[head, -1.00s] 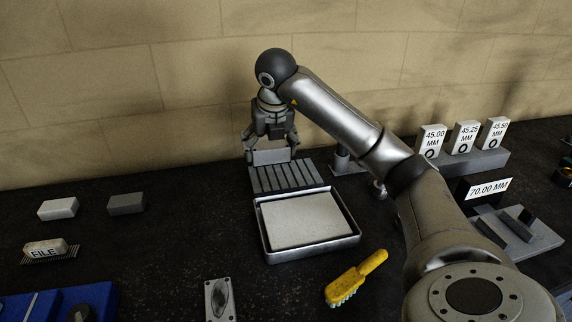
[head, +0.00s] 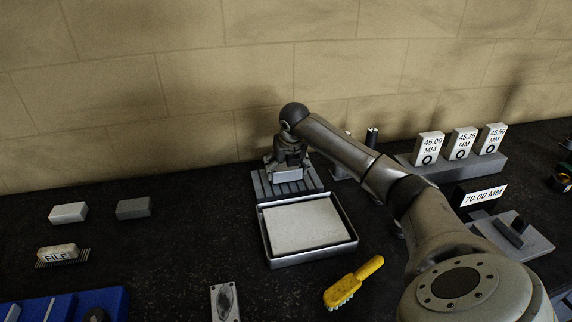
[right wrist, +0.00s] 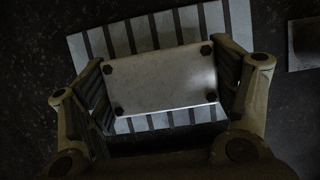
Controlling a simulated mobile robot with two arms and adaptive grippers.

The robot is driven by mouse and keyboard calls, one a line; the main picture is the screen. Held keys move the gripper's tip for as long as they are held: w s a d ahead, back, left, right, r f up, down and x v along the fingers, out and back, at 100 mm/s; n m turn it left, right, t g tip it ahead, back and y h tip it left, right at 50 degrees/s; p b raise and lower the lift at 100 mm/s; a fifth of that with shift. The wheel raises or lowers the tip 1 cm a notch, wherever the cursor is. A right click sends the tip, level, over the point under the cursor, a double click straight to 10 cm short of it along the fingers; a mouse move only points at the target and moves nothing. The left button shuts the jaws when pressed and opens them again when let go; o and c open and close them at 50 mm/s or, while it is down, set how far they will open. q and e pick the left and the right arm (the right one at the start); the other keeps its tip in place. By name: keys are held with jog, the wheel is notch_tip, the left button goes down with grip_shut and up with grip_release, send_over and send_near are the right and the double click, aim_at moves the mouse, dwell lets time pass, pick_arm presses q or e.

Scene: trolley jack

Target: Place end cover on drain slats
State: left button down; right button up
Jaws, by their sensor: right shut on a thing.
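The end cover (right wrist: 160,78), a flat pale metal plate with dark bolts at its corners, is between the fingers of my right gripper (right wrist: 165,92) in the right wrist view. In the head view the right gripper (head: 289,163) is shut on the cover (head: 288,175), over the drain slats (head: 270,188), a grey slatted rack behind the tray. The slats (right wrist: 95,42) show beyond and below the cover in the wrist view. I cannot tell whether the cover touches them. My left gripper is not in view.
A metal tray (head: 265,240) with a pale sheet stands directly in front of the slats. A yellow brush (head: 352,284) lies to its front right. Labelled gauge blocks (head: 459,144) stand right. The bench between the blocks and the slats is clear.

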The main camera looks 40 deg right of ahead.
jog(key=shift+f, duration=0.1)
jog(key=o, duration=1.4)
jog(key=shift+r, duration=0.25)
jog(key=b+v, duration=0.2)
jog(key=v, duration=0.9)
jog(key=shift+s+a+r, duration=0.15)
jog(key=shift+s+r, duration=0.1)
jog(key=shift+r, duration=0.05)
